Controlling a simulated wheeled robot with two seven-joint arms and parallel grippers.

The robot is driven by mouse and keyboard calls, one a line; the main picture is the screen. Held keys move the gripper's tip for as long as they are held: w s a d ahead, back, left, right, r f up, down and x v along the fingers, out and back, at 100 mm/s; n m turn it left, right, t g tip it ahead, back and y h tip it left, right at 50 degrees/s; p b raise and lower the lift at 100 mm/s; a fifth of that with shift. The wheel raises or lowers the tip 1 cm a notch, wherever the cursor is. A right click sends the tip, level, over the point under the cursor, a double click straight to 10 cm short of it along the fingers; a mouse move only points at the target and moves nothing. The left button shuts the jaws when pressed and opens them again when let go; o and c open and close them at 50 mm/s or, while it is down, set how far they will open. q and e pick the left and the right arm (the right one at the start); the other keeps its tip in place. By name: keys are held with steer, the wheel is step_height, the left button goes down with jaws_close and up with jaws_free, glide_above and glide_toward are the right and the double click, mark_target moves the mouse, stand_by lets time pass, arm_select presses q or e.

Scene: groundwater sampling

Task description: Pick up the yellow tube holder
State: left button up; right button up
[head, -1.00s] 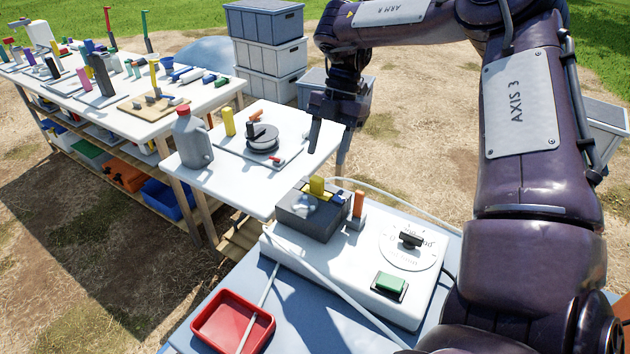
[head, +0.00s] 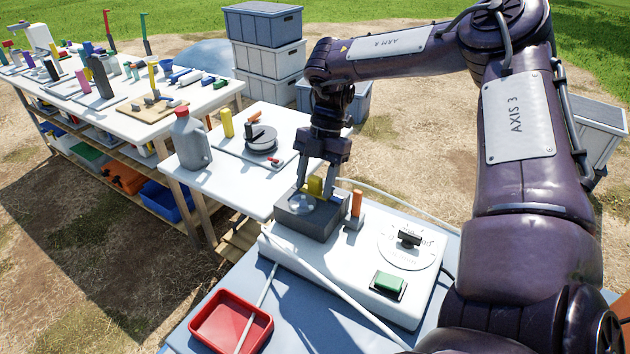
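A yellow upright piece (head: 315,186), which I take as the yellow tube holder, stands on the grey block (head: 312,224) on top of the white machine. My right gripper (head: 316,190) points down over the block. Its two fingers are apart, one on each side of the yellow piece, and partly hide it. I cannot tell whether the fingers touch it. My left gripper is not in view.
An orange upright piece (head: 356,204) stands just right of the grey block. The white machine (head: 345,265) has a dial and a green button (head: 388,284). A red tray (head: 232,322) lies in front; a grey jug (head: 191,142) stands left.

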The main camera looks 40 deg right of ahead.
steer(key=c, duration=0.9)
steer(key=shift+c, duration=0.2)
